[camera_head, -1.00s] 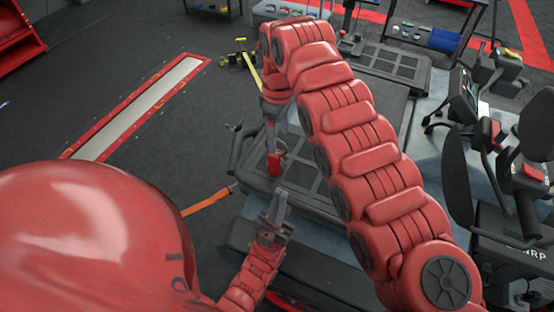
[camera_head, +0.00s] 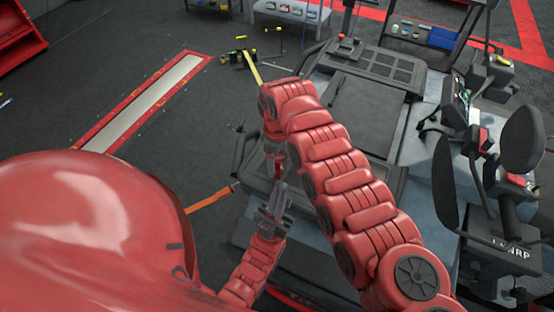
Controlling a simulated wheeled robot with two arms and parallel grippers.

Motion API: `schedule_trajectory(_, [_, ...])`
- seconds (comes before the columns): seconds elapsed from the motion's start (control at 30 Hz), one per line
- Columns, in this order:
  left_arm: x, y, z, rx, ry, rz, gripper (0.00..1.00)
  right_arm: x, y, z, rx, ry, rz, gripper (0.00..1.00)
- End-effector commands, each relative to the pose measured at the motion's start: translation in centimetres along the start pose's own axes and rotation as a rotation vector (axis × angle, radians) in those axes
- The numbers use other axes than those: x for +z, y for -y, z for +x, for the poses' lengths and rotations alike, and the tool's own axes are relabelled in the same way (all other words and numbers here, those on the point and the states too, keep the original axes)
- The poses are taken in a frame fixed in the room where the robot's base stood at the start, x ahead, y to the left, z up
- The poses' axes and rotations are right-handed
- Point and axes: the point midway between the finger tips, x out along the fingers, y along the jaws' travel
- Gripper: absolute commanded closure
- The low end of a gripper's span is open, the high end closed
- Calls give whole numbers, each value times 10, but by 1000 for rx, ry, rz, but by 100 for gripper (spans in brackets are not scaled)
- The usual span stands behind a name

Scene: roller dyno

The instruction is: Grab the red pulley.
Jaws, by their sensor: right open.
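A small red piece (camera_head: 278,169), possibly the red pulley, shows between my two grippers, over the dark dyno platform. It is mostly hidden, and I cannot tell whether either gripper touches it. My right gripper (camera_head: 276,155) is open, pointing down just above the piece at the end of the bulky red arm. My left gripper (camera_head: 275,198) points up from below, its grey fingers close under the red piece. I cannot tell whether it is open or shut.
The left floor is clear around a red-edged strip (camera_head: 145,100).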

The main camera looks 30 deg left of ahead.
Motion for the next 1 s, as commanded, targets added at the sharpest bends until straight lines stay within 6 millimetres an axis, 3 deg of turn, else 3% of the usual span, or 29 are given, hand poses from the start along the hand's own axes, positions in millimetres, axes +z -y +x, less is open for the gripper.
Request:
schedule_trajectory(0.07, [0, 0, 0, 0, 0, 0, 100, 0, 0, 0, 0, 0, 0, 33])
schedule_trajectory(0.43, [0, 0, 0, 0, 0, 0, 100, 0, 0, 0, -1, 0, 0, 100])
schedule_trajectory(1.0, [0, 0, 0, 0, 0, 0, 100, 0, 0, 0, 0, 0, 0, 100])
